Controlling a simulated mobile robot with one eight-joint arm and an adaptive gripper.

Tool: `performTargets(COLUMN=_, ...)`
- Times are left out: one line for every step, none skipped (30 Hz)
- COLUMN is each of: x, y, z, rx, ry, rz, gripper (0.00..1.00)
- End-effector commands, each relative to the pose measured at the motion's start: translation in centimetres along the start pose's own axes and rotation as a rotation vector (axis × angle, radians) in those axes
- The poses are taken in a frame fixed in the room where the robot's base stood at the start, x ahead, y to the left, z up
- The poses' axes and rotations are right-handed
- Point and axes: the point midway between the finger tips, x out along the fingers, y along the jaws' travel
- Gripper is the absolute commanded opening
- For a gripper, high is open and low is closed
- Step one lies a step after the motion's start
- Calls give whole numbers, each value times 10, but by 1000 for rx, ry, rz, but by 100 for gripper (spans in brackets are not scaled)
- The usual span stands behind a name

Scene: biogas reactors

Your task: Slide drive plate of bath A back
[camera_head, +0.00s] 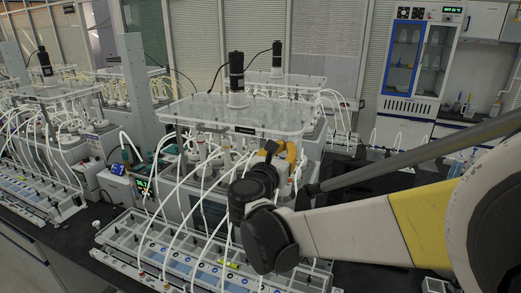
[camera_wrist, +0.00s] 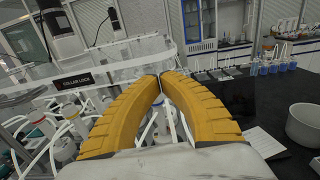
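The nearest reactor bath in the head view has a clear drive plate (camera_head: 225,115) on top, with a black motor (camera_head: 236,75) standing on it. I cannot read which bath is A. In the wrist view the plate's front edge (camera_wrist: 115,68) crosses at upper left, with a black "COLLAR LOCK" label (camera_wrist: 75,81). My gripper (camera_wrist: 160,76) has two curved yellow fingers whose tips meet, with nothing visible held between them. In the head view my gripper (camera_head: 281,150) is at the plate's front right corner, partly hidden by my wrist. Whether it touches the plate is unclear.
White tubes run from the bath down to a front tray (camera_head: 180,250). Other baths stand left and behind. In the wrist view, a white bowl (camera_wrist: 304,125) and blue-filled bottles (camera_wrist: 272,67) stand on the black bench (camera_wrist: 262,98) at right. A cabinet (camera_head: 420,60) stands behind.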

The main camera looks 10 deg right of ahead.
Motion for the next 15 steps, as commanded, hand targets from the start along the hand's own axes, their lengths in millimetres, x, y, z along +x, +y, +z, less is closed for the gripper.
performTargets(x=0, y=0, z=0, rx=0, ry=0, rz=0, gripper=0)
performTargets(x=0, y=0, z=0, rx=0, ry=0, rz=0, gripper=0)
performTargets(x=0, y=0, z=0, rx=0, ry=0, rz=0, gripper=0)
performTargets(x=0, y=0, z=0, rx=0, ry=0, rz=0, gripper=0)
performTargets(x=0, y=0, z=0, rx=0, ry=0, rz=0, gripper=0)
performTargets(x=0, y=0, z=0, rx=0, ry=0, rz=0, gripper=0)
performTargets(x=0, y=0, z=0, rx=0, ry=0, rz=0, gripper=0)
performTargets(x=1, y=0, z=0, rx=0, ry=0, rz=-1, gripper=0)
performTargets(x=4, y=0, z=0, rx=0, ry=0, rz=-2, gripper=0)
performTargets(x=8, y=-1, z=0, rx=0, ry=0, rz=-3, gripper=0)
performTargets(x=13, y=-1, z=0, rx=0, ry=0, rz=-5, gripper=0)
performTargets(x=21, y=0, z=0, rx=0, ry=0, rz=-4, gripper=0)
performTargets(x=29, y=-1, z=0, rx=0, ry=0, rz=-6, gripper=0)
performTargets(x=38, y=-1, z=0, rx=0, ry=0, rz=-7, gripper=0)
performTargets(x=50, y=-2, z=0, rx=0, ry=0, rz=-8, gripper=0)
